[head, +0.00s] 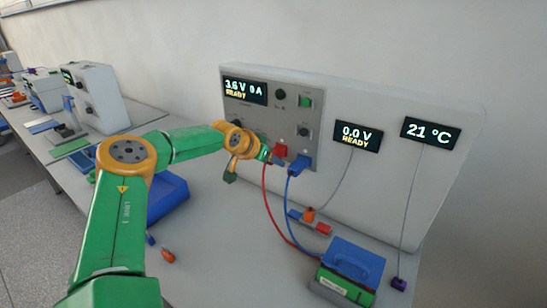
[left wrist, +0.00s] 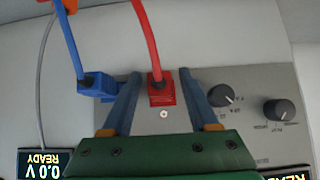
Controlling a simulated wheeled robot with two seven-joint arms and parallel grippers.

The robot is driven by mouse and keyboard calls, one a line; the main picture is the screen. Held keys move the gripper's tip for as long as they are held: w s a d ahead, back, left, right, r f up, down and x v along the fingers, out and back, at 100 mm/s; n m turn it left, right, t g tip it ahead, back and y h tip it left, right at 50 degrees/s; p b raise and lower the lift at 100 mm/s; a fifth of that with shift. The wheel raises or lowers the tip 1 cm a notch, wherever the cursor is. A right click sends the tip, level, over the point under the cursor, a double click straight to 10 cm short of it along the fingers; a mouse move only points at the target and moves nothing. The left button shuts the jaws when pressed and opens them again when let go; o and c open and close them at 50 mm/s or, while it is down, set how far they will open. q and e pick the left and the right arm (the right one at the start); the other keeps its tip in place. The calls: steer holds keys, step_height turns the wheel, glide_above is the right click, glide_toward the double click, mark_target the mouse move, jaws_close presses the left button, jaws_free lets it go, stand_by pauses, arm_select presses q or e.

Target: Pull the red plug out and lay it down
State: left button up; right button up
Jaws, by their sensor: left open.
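The red plug (head: 280,149) sits in the front panel of the cycler (head: 318,120), with its red cable (head: 267,200) hanging down. In the left wrist view the red plug (left wrist: 161,90) stands between the two fingers of my left gripper (left wrist: 160,74). The fingers are open, one on each side, with a visible gap to the plug. In the head view my left gripper (head: 270,159) is at the panel, partly hidden behind its own wrist. My right gripper is in neither view.
A blue plug (head: 299,167) is close beside the red one; it shows in the left wrist view (left wrist: 92,84) near one finger. Its blue cable (head: 289,215) runs to a blue-handled box (head: 352,262). Bare bench (head: 225,240) lies in front of the cycler.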

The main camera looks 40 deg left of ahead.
arm_select(q)
steer(key=c, duration=0.9)
steer(key=shift+s+p, duration=0.3)
steer(key=shift+s, duration=0.1)
steer(key=shift+c, duration=0.2)
steer(key=s, duration=0.1)
steer(key=s+p, duration=0.1)
steer(key=s, duration=0.1)
steer(key=s+p, duration=0.1)
steer(key=s, duration=0.1)
steer(key=shift+d, duration=0.3)
